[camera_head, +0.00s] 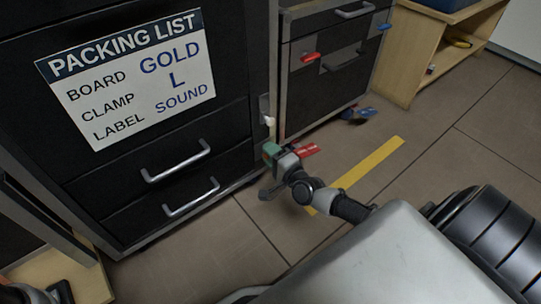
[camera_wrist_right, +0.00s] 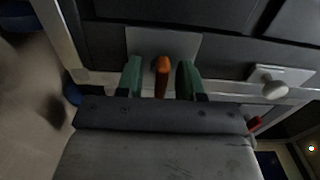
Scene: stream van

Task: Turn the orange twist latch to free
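The orange twist latch (camera_wrist_right: 162,76) stands out from a grey plate (camera_wrist_right: 186,44) on the dark cabinet front in the right wrist view. My right gripper (camera_wrist_right: 159,80) is open, with one green fingertip on each side of the latch. A small gap shows between the latch and each fingertip, so they appear apart. In the head view my right gripper (camera_head: 272,153) is low at the right edge of the black cabinet (camera_head: 228,110), and the latch is hidden there.
A white knob (camera_head: 268,121) sits just above my right gripper; it also shows in the wrist view (camera_wrist_right: 275,88). A drawer unit (camera_head: 325,85) with a red tab (camera_head: 310,57) stands behind. Two drawer handles (camera_head: 176,162) protrude left.

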